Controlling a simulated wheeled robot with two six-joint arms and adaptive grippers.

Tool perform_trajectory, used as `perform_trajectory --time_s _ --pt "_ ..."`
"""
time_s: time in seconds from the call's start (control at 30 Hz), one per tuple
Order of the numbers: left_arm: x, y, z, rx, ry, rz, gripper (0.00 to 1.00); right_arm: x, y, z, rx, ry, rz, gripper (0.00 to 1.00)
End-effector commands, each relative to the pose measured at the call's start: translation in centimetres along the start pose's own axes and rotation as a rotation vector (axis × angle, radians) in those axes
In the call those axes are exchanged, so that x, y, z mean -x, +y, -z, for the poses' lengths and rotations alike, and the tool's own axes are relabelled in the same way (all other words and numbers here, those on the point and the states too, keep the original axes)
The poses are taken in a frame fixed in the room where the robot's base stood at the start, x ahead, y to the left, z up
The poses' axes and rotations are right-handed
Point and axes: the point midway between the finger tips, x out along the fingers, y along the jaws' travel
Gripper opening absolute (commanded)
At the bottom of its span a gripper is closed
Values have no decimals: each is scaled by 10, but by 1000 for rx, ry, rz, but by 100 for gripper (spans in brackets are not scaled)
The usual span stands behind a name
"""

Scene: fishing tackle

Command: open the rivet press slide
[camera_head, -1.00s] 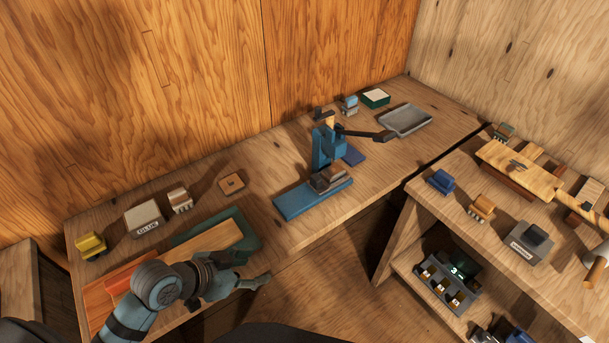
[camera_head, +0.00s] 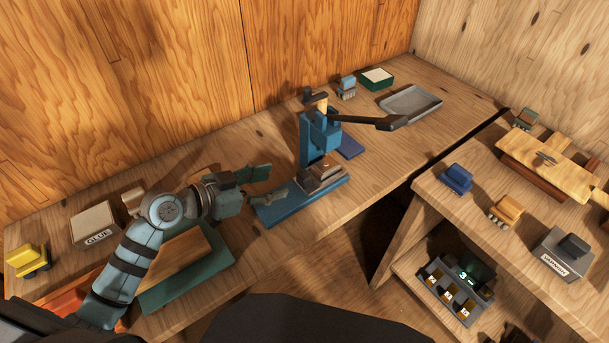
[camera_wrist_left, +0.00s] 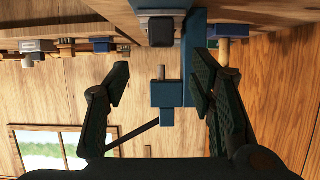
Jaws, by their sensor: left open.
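The blue rivet press (camera_head: 322,132) stands on the long bench with its dark lever reaching right. A block with a grey lower part and brown top, seemingly its slide (camera_head: 322,177), sits on the blue base plate (camera_head: 288,206). My left gripper (camera_head: 279,182) is open and empty just left of the press, pointing at it, with its fingers near the slide. In the left wrist view the blue press body (camera_wrist_left: 195,65) shows between and behind the open fingers, and a dark knob (camera_wrist_left: 163,33) hangs at the top. Contact cannot be told. My right gripper is not seen.
A grey tray (camera_head: 411,103) and green box (camera_head: 377,79) stand beyond the press. A second bench (camera_head: 475,215) with small parts stands right, across a gap.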

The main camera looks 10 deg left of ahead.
Motion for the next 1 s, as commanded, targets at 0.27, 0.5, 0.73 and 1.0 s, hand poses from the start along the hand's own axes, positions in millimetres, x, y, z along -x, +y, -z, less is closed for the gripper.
perform_trajectory --time_s 0.27,0.5,0.73,1.0 --pt "-76 3 2 3 2 -7 50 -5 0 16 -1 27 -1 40" --pt "-101 3 1 -1 -1 -6 50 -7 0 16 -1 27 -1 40" --pt "-102 2 1 -2 -2 -6 50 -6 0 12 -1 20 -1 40" --pt "-102 2 1 -1 -2 -6 10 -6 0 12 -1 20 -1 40"
